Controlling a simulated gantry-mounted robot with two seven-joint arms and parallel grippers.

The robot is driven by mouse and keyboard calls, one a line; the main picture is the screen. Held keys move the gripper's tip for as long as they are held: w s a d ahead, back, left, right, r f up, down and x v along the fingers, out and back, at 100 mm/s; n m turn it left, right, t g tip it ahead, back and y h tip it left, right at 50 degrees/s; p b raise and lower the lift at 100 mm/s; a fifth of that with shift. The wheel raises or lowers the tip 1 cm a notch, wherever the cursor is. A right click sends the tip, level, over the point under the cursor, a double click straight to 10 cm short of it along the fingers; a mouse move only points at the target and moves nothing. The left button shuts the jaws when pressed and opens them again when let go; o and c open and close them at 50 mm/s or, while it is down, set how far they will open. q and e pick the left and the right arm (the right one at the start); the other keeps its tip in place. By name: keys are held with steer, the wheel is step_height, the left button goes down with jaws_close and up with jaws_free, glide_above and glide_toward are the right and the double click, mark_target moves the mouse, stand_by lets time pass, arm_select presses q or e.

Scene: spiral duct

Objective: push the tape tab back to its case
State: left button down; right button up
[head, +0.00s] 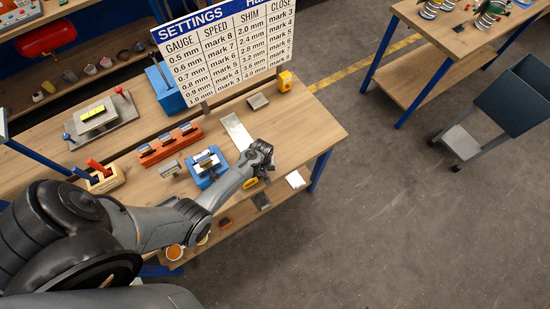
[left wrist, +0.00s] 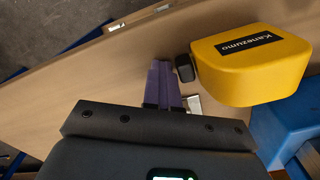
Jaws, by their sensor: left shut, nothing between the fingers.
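The tape case (left wrist: 248,72) is yellow with a black "Kanezumo" label, at the upper right of the left wrist view. In the head view a small yellow part of the case (head: 250,183) shows beside my left gripper. A dark tab (left wrist: 185,68) sits at the case's left side, between the case and my fingers. My left gripper (left wrist: 160,64) is shut and empty, its purple fingers just left of the tab. I cannot tell whether they touch it. Its fingertips are hidden in the head view. My right gripper is in neither view.
A blue fixture (head: 207,167) stands left of the gripper on the wooden bench (head: 312,130). A metal plate (head: 236,132), a red block rack (head: 170,145) and a settings board (head: 225,52) are behind. The bench's right end is mostly clear.

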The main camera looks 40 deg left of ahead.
arm_select(q)
steer(key=shift+s+r+p, duration=0.3)
steer(key=shift+r+p, duration=0.15)
steer(key=shift+w+r+p, duration=0.35)
steer(key=shift+r+p, duration=0.2)
steer(key=shift+r, duration=0.2)
steer(key=shift+w+d+r, duration=0.1)
steer(key=shift+w+r, duration=0.05)
steer(key=shift+w+d+r, duration=0.1)
steer(key=shift+w+r, duration=0.1)
steer(key=shift+r, duration=0.5)
steer(key=shift+w+r, duration=0.2)
steer(key=shift+r, duration=0.45)
steer(key=shift+w+d+r, duration=0.1)
steer(key=shift+w+r, duration=0.1)
steer(key=shift+r, duration=0.5)
steer(key=shift+a, duration=0.1)
